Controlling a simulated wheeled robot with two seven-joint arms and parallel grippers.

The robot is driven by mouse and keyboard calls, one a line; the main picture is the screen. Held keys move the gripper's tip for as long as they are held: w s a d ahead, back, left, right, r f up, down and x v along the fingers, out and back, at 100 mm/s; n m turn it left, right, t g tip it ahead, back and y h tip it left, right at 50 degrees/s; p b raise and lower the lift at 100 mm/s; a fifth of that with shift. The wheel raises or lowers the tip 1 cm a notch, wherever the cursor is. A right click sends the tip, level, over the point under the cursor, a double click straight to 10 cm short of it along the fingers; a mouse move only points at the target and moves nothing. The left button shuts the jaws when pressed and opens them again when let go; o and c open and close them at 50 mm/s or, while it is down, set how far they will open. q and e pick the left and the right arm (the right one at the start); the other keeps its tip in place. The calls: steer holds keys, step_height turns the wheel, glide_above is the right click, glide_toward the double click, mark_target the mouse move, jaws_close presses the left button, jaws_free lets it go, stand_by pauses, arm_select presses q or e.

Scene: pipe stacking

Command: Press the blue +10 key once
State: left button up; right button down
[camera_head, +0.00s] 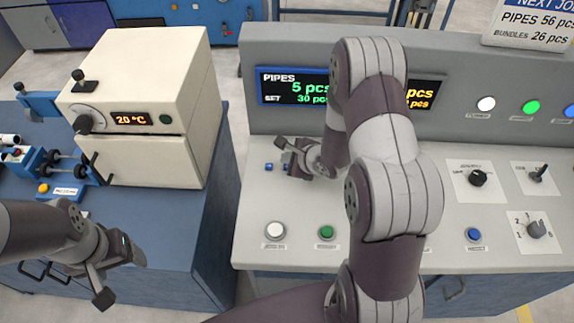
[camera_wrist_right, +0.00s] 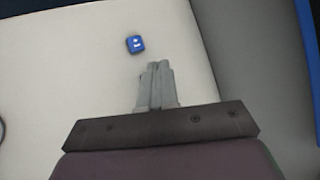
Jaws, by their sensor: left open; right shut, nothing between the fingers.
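In the right wrist view one blue key (camera_wrist_right: 135,44) with pale marks shows just beyond and left of my fingertips. My right gripper (camera_head: 280,143) is shut and empty; it also shows in the right wrist view (camera_wrist_right: 158,66), apart from that key in the picture. My left gripper (camera_head: 121,273) is open and empty, away from the console.
The console front holds a white button (camera_head: 275,231), a green button (camera_head: 326,232) and a blue button (camera_head: 473,234). Knobs (camera_head: 478,178) are at the right. My right arm covers the console's middle. A cream oven (camera_head: 160,80) stands on the blue bench at left.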

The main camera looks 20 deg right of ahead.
steer(key=shift+f, duration=0.2)
stand_by(0.6)
steer(key=shift+f, duration=0.25)
steer(key=shift+f, duration=0.4)
stand_by(0.5)
steer(key=shift+r, duration=0.1)
steer(key=shift+r+p, duration=0.75)
steer(key=shift+p, duration=0.35)
step_height(320, 180, up, 5)
steer(key=p, duration=0.5)
steer(key=shift+r+p, duration=0.1)
steer(key=shift+p, duration=0.3)
